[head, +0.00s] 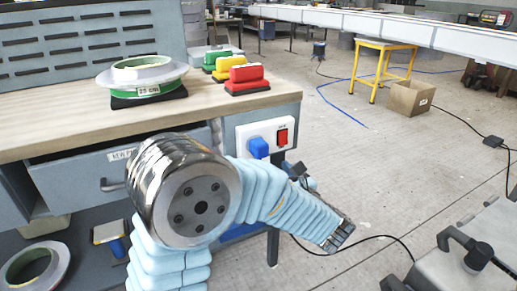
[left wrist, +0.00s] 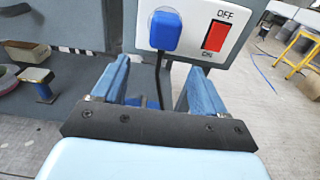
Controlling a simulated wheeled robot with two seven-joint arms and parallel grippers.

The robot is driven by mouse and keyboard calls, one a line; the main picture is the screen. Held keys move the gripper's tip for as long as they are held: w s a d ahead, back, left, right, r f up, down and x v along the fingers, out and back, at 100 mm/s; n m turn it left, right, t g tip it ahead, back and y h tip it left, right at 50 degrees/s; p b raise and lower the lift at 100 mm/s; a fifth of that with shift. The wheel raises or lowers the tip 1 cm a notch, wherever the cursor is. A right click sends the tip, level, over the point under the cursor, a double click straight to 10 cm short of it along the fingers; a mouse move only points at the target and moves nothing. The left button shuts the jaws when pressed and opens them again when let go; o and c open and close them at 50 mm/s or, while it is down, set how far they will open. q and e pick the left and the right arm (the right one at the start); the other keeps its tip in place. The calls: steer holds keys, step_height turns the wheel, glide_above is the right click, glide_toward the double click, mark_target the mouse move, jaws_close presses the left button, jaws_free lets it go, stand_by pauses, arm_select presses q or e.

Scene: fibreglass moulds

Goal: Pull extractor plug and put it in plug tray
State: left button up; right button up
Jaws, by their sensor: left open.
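The blue extractor plug (head: 258,147) sits in a white socket panel on the bench's right end, beside a red switch (head: 282,137). In the left wrist view the plug (left wrist: 165,31) is just beyond the fingertips, with a black cord hanging down from it. My left gripper (left wrist: 160,85) is open and empty, its two blue fingers apart, pointing at the panel below the plug. In the head view my blue-sleeved arm largely hides this gripper. No tray is clearly recognisable as the plug tray; a beige container (left wrist: 28,50) shows on the lower shelf. My right gripper is out of view.
A drawer (head: 120,165) lies below. A yellow stool (head: 385,65) and cardboard box (head: 410,97) stand farther off. Cables cross the otherwise open floor.

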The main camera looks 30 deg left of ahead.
mark_target(263, 152)
arm_select(q)
step_height(263, 152, up, 2)
steer(key=shift+d+r, duration=0.1)
steer(key=shift+d, duration=0.05)
steer(key=shift+w, duration=0.1)
steer(key=shift+x, duration=4.45)
steer(key=shift+r, duration=0.1)
jaws_close()
steer(key=shift+p+v, duration=0.6)
steer(key=shift+v, duration=2.4)
